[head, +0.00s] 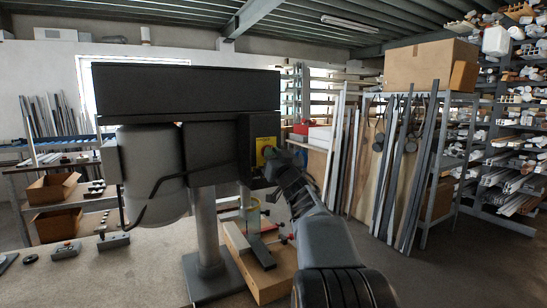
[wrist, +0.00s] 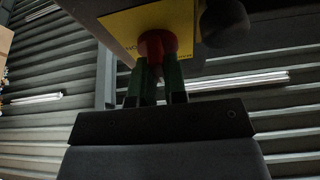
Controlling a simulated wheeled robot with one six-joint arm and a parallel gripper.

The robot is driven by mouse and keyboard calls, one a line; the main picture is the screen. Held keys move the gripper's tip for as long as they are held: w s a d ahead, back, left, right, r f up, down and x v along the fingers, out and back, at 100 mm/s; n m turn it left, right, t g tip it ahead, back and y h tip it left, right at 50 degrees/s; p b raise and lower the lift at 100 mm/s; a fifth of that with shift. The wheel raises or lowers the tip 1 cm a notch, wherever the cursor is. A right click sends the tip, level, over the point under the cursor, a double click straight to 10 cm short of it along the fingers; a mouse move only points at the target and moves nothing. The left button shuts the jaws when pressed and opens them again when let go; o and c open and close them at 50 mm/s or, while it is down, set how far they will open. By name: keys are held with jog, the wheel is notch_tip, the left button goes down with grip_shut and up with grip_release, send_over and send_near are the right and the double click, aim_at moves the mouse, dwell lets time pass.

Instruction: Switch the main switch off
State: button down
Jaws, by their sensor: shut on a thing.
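The main switch (wrist: 157,43) is a red knob on a yellow plate (wrist: 120,28) in the wrist view. The yellow plate also shows in the head view (head: 263,150) on the right side of a large dark machine (head: 185,90). My gripper (wrist: 163,72) has two green fingers, and they are shut on the red knob from below in the wrist view. In the head view my arm reaches up from the lower right to the plate, and my gripper hides the knob there. The knob's exact turn position cannot be told.
A black round knob (wrist: 224,22) sits close to the right of the plate. A grey cylinder (head: 152,170) and a column (head: 207,230) belong to the machine. Long profiles lean on a rack at right.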

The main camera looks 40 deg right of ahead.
jog(key=shift+n+y, duration=0.4)
jog(key=shift+n, duration=0.3)
jog(key=c, duration=1.2)
grip_release()
jog(key=shift+o, duration=0.2)
jog(key=shift+s, duration=0.1)
jog(key=b+v, duration=0.4)
jog(key=v, duration=0.9)
jog(key=shift+s+f, duration=0.25)
